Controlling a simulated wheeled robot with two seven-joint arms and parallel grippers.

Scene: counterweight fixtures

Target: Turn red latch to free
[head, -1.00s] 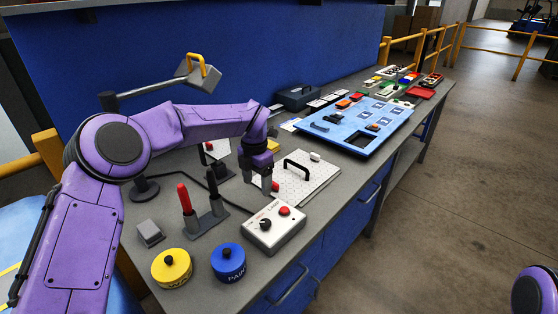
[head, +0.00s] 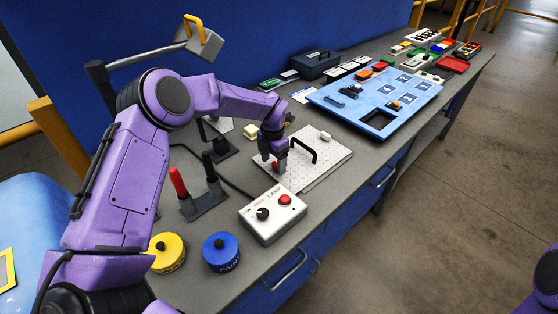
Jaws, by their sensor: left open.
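A pale speckled plate (head: 322,166) lies on the grey bench, with a black arched handle (head: 303,147) and a small white knob (head: 325,135) on it. The small red latch (head: 275,166) is at the plate's near left edge. My left gripper (head: 273,168) points down over that edge, open, with its fingers around or beside the latch; I cannot tell if they touch it. The fingers partly hide the latch, so its turn angle is unclear. My right gripper is out of view; only a purple part of my right arm shows at lower right.
A lamp control box (head: 272,214) stands close in front of the plate. A stand with upright handles (head: 205,200), a yellow tin (head: 168,253) and a blue tin (head: 221,252) are to the left. A blue panel board (head: 375,103) lies behind right.

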